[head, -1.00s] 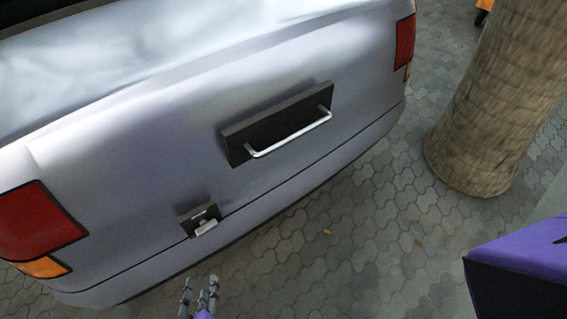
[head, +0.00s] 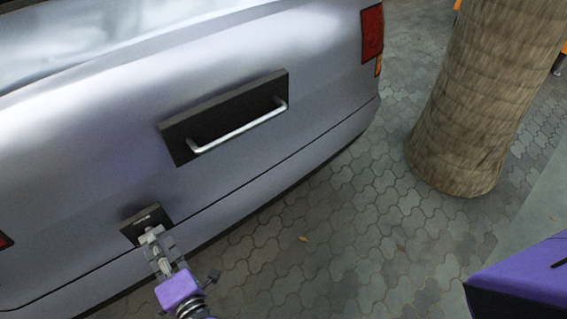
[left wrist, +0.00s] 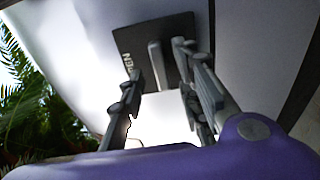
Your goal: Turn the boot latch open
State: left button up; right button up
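The boot latch is a dark plate (head: 147,218) low on the silver car's rear, with a small light lever. In the left wrist view the dark plate (left wrist: 174,28) bears partly covered lettering, and its grey lever (left wrist: 155,66) sticks out. My left gripper (head: 155,242) is at the latch in the head view and hides most of the lever there. In the left wrist view my left gripper (left wrist: 157,66) is open, with one finger on each side of the lever. Gaps show between the fingers and the lever. My right gripper is not in view.
A boot handle bar (head: 240,127) on a dark panel sits above and right of the latch. The car's bumper edge runs just below the latch. A thick tree trunk (head: 480,95) stands to the right on grey paving (head: 330,230).

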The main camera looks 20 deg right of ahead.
pick_arm(q)
jog(key=shift+x, duration=2.1)
grip_shut()
